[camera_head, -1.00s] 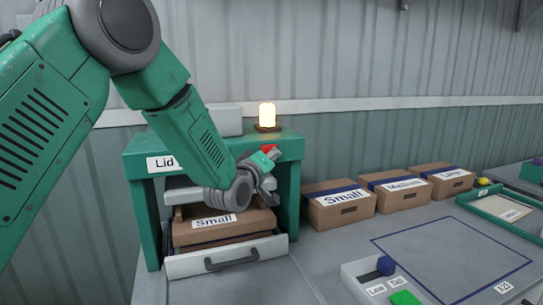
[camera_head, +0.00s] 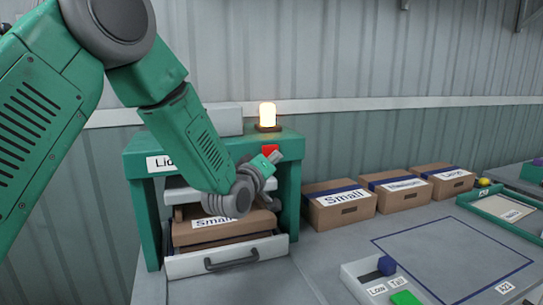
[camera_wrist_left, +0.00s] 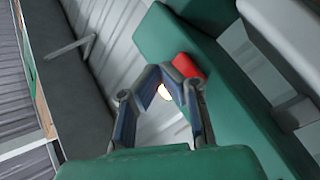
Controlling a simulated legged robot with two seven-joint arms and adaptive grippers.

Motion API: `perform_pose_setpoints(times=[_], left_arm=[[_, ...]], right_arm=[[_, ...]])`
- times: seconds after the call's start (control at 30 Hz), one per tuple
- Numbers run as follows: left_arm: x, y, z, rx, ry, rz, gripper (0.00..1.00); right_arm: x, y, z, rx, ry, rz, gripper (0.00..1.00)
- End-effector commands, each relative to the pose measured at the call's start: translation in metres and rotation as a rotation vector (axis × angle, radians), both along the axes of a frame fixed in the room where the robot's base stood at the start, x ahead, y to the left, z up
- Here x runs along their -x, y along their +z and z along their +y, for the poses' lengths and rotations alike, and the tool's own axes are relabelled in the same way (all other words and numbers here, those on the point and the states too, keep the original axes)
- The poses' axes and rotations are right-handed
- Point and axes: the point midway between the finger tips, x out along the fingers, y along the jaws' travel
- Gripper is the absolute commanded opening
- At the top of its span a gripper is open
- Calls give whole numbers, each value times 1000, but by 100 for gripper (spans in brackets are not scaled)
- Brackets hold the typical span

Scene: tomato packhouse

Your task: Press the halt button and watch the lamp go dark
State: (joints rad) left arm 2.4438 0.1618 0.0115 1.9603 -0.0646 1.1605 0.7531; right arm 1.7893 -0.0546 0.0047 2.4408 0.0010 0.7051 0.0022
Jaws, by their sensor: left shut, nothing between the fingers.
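The red halt button (camera_head: 269,149) sits on the front of the green machine frame, and it also shows in the left wrist view (camera_wrist_left: 188,67). The lamp (camera_head: 267,115) on top of the frame glows warm yellow-white. A small bright part of the lamp (camera_wrist_left: 164,91) shows between the fingers in the wrist view. My left gripper (camera_head: 275,158) is shut and empty, its tips right in front of the button and partly covering it. I cannot tell whether they touch it. My right gripper is not in view.
The green frame (camera_head: 288,190) marked "Lid" holds a Small box (camera_head: 225,232) over a drawer (camera_head: 192,264). Several labelled boxes stand to its right, including a Small one (camera_head: 345,212). The blue-outlined table area (camera_head: 450,250) is clear.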

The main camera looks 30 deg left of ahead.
Motion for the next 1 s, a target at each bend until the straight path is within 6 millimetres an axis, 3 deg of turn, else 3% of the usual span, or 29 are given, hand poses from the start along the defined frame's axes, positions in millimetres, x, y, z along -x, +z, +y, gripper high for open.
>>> perform_pose_setpoints(times=[0.4,1.0], left_arm=[[27,0,-31,1,-2,1,0],[30,0,-34,0,0,0,0]], right_arm=[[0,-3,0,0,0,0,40],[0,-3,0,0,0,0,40]])
